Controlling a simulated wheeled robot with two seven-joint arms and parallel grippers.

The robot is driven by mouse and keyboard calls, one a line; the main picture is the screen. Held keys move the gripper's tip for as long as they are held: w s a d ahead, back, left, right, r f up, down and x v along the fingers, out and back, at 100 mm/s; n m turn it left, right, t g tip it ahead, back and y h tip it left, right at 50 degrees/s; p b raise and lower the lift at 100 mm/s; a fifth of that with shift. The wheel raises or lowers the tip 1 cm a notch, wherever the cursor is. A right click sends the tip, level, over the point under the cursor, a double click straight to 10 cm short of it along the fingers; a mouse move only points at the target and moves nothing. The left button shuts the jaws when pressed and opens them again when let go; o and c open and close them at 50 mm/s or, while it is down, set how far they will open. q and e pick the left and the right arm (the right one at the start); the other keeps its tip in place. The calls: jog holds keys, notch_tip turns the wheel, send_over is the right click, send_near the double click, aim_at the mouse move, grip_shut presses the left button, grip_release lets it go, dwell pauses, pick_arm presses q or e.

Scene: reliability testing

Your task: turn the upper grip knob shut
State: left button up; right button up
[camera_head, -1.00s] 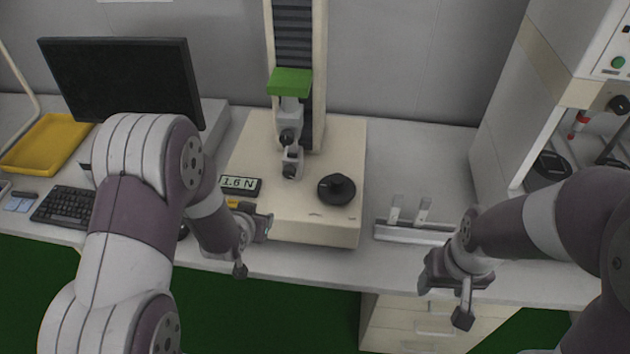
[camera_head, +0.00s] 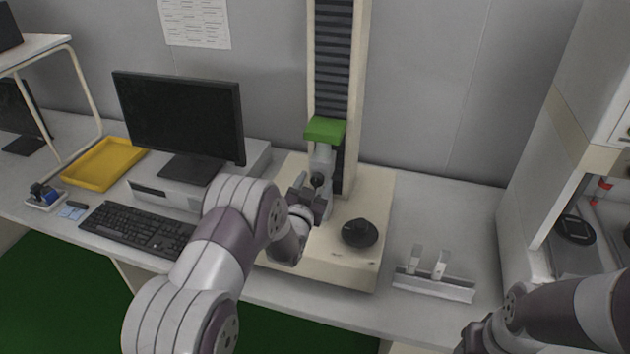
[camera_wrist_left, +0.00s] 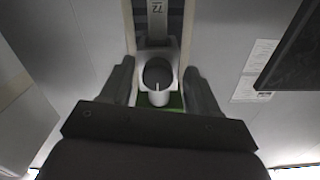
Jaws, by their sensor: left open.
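The upper grip (camera_head: 322,158) is a grey clamp hanging below a green block (camera_head: 325,129) on the testing machine's column. Its dark upper grip knob (camera_head: 318,180) faces outward. My left gripper (camera_head: 320,200) is open, close in front of the knob and slightly below it in the head view. In the left wrist view the knob (camera_wrist_left: 158,72) shows between the two spread fingers of my left gripper (camera_wrist_left: 159,68), with gaps on both sides. The lower grip is hidden behind my left gripper. My right gripper (camera_head: 478,336) is cut off by the bottom edge.
A monitor (camera_head: 180,115), keyboard (camera_head: 140,228) and yellow tray (camera_head: 103,163) stand to the left. A metal rack (camera_head: 432,285) with two upright pieces lies to the right, before a white cabinet (camera_head: 570,130).

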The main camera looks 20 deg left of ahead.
pick_arm(q)
jog(key=shift+w, duration=0.25)
jog(key=shift+s+d+r, duration=0.15)
jog(key=shift+d+r, duration=0.05)
jog(key=shift+d, duration=0.05)
jog(key=shift+a+f, duration=0.1)
jog(key=c, duration=1)
jog(key=shift+c, duration=0.2)
